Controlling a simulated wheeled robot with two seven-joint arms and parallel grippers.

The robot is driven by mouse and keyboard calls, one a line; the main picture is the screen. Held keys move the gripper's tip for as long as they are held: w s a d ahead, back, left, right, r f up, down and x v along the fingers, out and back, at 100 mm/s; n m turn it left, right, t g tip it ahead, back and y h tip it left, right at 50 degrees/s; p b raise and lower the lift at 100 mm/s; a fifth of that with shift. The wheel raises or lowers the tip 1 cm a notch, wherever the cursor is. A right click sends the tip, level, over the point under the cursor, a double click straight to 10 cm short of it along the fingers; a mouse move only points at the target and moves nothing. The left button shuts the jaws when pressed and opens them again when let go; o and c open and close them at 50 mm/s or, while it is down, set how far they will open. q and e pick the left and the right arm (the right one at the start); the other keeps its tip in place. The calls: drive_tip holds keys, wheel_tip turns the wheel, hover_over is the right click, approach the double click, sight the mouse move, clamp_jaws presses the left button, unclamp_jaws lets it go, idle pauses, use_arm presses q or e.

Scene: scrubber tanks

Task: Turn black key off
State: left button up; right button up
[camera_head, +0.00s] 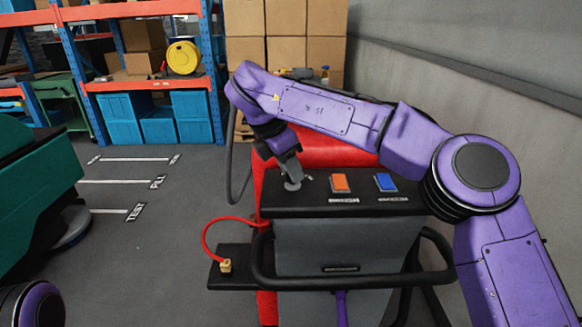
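The scrubber's black control panel (312,207) is in front of me in the head view, on a red and grey machine. My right gripper (291,182) points down at the left part of this panel, at or just above its surface. A small grey round shape shows at its tips. I cannot make out the black key; the gripper may hide it. Whether the fingers are shut on anything is too small to tell. Of my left arm, only a purple link shows in the bottom left corner; its gripper is out of view.
An orange switch (340,183) and a blue switch (386,182) sit on the panel to the right of my gripper. A black handlebar (350,283) runs along the near side. A red cable (228,220) loops at the left. A green machine (38,200) stands far left, with open floor between.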

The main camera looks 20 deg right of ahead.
clamp_jaws()
drive_tip(key=n+t+b, duration=0.1)
drive_tip(key=n+b, duration=0.1)
drive_tip(key=shift+s+f+n, duration=0.1)
drive_tip(key=shift+f+n, duration=0.05)
drive_tip(key=shift+n, duration=0.15)
drive_tip(key=n+b, duration=0.2)
drive_tip(key=shift+d+n+t+y, duration=0.1)
drive_tip(key=shift+n+t+y, duration=0.2)
drive_tip(key=shift+t+y, duration=0.1)
drive_tip(key=n+y+b, duration=0.1)
drive_tip(key=n, duration=0.2)
drive_tip(key=shift+s+t, duration=0.15)
drive_tip(key=shift+t, duration=0.25)
drive_tip(key=shift+n+t+y, duration=0.3)
drive_tip(key=shift+n+y, duration=0.3)
drive_tip(key=shift+n, duration=1.3)
drive_tip(key=shift+s+f, duration=0.1)
